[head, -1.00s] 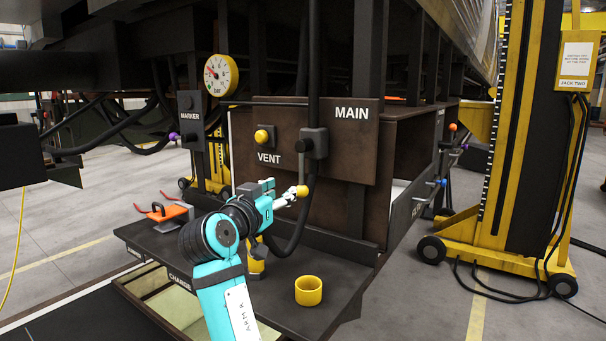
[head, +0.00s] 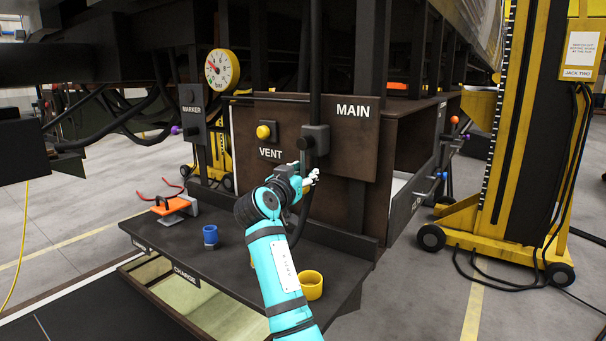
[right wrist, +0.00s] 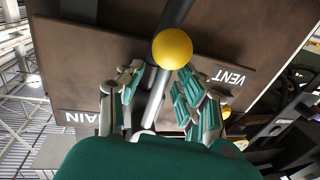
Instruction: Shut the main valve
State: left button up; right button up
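The MAIN valve (head: 316,140) is a dark block with a black knob on the brown panel, beside the white MAIN label. Its handle has a yellow ball end (right wrist: 172,48), seen in the right wrist view with a pale rod running from it. My right gripper (head: 312,178) is just below the valve block in the head view, in front of the panel. In the right wrist view its fingers (right wrist: 155,80) are apart, one on each side of the rod, with the ball just beyond the tips. Contact cannot be told. My left gripper is out of view.
A yellow VENT knob (head: 263,132) sits left of the valve, with a round gauge (head: 222,68) above. A yellow jack (head: 500,150) stands at right.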

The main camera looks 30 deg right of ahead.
grip_shut()
jog(key=shift+f, duration=0.15)
